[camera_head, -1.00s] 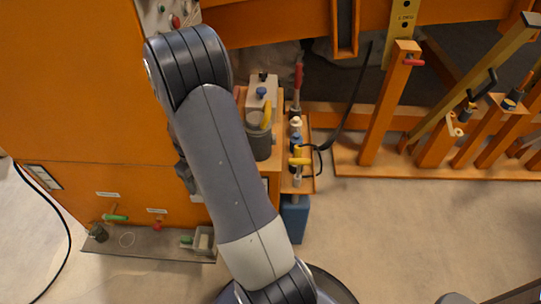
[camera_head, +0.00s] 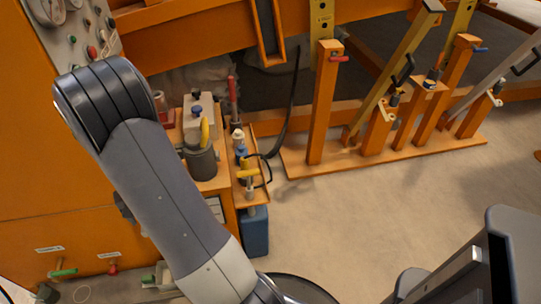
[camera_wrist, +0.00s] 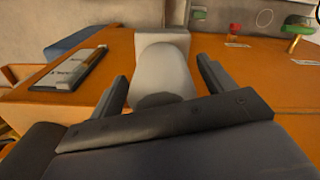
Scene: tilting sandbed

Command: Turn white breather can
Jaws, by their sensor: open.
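A pale grey-white rounded can (camera_wrist: 163,72), which looks like the white breather can, stands against the orange cabinet in the wrist view. Its upper part is lighter and its lower part is greyer. My gripper (camera_wrist: 163,76) is open, with one dark finger on each side of the can. Gaps show between the fingers and the can, and I cannot tell whether either touches it. The can's near end is partly hidden by my gripper's dark body. In the head view my arm hides the gripper and I cannot make out this can.
A red knob (camera_wrist: 235,30) and a green handle (camera_wrist: 298,28) lie beyond, at the right. A grey cup (camera_head: 201,161) and a narrow orange tray (camera_head: 253,196) of small fittings stand right of my arm. Orange posts (camera_head: 323,110) stand farther right. Open floor (camera_head: 350,220) lies in front.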

